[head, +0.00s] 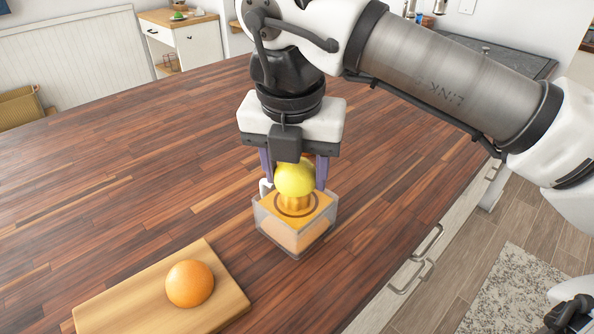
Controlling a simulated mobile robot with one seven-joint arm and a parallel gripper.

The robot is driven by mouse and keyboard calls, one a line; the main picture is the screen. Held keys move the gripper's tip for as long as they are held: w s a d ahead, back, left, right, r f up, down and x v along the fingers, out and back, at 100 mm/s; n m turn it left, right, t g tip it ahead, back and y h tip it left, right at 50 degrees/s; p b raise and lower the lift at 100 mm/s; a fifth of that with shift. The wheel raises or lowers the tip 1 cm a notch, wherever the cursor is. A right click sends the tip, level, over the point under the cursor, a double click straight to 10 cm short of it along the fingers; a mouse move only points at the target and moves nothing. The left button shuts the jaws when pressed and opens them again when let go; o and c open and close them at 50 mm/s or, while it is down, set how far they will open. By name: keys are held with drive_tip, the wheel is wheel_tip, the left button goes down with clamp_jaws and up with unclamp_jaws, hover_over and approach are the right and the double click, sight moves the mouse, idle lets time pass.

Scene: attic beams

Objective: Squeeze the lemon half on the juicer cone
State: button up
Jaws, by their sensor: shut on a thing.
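A yellow lemon half (295,178) is between the fingers of my gripper (294,180), which is shut on it. The lemon sits right over the juicer (307,242), a square, partly clear box with an orange top. A small part of the juicer's cone (294,202) shows under the lemon. The lemon appears to touch the cone, but its underside is hidden. The gripper points straight down, and the juicer stands upright on the wooden counter (140,180).
A wooden cutting board (130,309) with an orange fruit (190,284) on it lies at the front left. The counter's right edge, with drawer handles (412,277) below it, is close to the juicer. The counter's left and back are clear.

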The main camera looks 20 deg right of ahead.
drive_tip(key=shift+f, duration=0.1)
drive_tip(key=shift+s+f+m+b, duration=0.15)
drive_tip(key=shift+m+b, duration=0.7)
drive_tip(key=shift+m, duration=0.05)
drive_tip(key=m, duration=0.2)
drive_tip(key=m+b, duration=0.1)
drive_tip(key=m, duration=0.1)
drive_tip(key=shift+s+r+g+h, duration=0.25)
drive_tip(key=shift+s+g+h, duration=0.05)
drive_tip(key=shift+s, duration=0.05)
drive_tip(key=n, duration=0.3)
drive_tip(key=shift+w+f+n, duration=0.15)
drive_tip(key=shift+w+n, duration=0.1)
drive_tip(key=shift+n, duration=0.05)
drive_tip(key=n, duration=0.2)
drive_tip(key=shift+w+d+f+n+t, duration=0.2)
drive_tip(key=shift+w+f+n+t, duration=0.1)
drive_tip(key=shift+n+t, duration=0.1)
